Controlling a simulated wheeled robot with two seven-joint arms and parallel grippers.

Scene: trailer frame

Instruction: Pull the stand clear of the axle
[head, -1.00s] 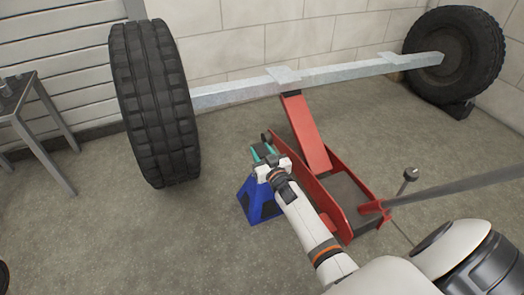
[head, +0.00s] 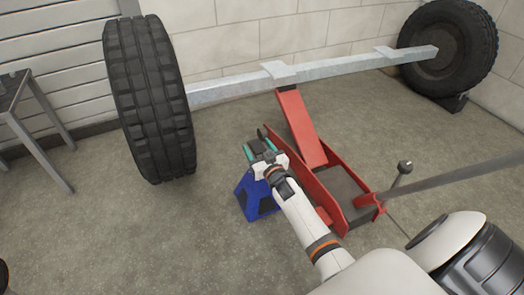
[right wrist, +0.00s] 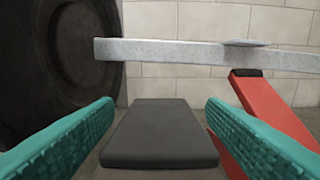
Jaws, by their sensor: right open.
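The blue stand (head: 252,200) is upright on the floor, left of the red jack, in the head view. It is in front of the axle (head: 330,72) and apart from it. My right gripper (head: 260,148) is at the top of the stand, with its teal fingers open. In the right wrist view a dark grey pad, apparently the stand's top (right wrist: 160,135), lies between the open fingers with a gap on each side. The axle (right wrist: 190,52) crosses beyond it. My right wrist hides part of the stand. My left gripper is out of view.
The red jack (head: 301,128) reaches up under the axle, close to the right of the stand; its handle (head: 455,177) slants right. A tyre (head: 150,100) is at the axle's left end, another (head: 448,50) at the right. A table (head: 35,120) stands left.

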